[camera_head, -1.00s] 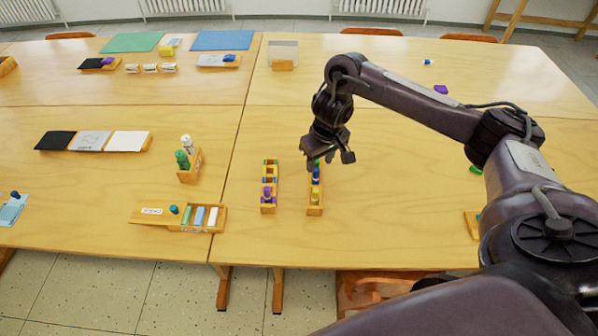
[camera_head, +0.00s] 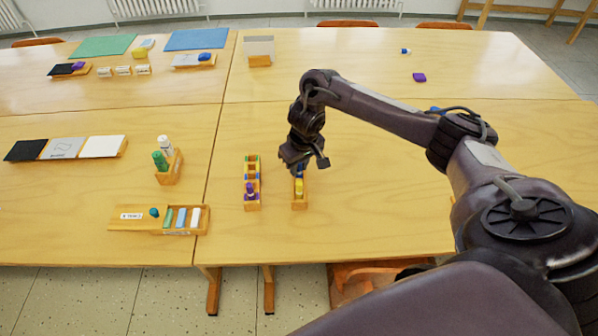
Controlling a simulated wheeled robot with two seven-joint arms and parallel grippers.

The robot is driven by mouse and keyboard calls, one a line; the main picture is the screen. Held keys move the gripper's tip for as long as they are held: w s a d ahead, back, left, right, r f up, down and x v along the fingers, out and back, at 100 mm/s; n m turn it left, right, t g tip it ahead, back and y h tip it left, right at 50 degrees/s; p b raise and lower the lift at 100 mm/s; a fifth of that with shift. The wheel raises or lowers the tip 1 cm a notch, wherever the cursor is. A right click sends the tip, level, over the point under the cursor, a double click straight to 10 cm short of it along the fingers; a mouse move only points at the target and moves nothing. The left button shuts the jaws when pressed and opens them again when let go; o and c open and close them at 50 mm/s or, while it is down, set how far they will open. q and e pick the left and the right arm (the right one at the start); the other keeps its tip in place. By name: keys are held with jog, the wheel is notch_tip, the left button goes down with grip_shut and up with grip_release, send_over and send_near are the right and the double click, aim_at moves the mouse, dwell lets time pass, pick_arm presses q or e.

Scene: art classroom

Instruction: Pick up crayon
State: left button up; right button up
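Two narrow wooden holders stand on the table near the middle of the view. The left holder (camera_head: 252,206) carries a purple piece (camera_head: 250,190) and small blue and green pieces that look like crayons. The right holder (camera_head: 300,205) carries a yellow crayon-like piece (camera_head: 299,187) at its near end and a blue piece (camera_head: 299,171) behind it. My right gripper (camera_head: 303,167) points down over the far part of the right holder, with its fingers apart. It partly covers the blue piece, and whether it touches it cannot be told. My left gripper is out of view.
Left of the holders stand a wooden box (camera_head: 169,177) with green and white bottles and a low tray (camera_head: 128,219) with coloured blocks. A purple block (camera_head: 419,77) lies far right. The table right of the right holder is largely clear.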

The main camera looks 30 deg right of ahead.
grip_shut()
jog(key=shift+r, duration=0.1)
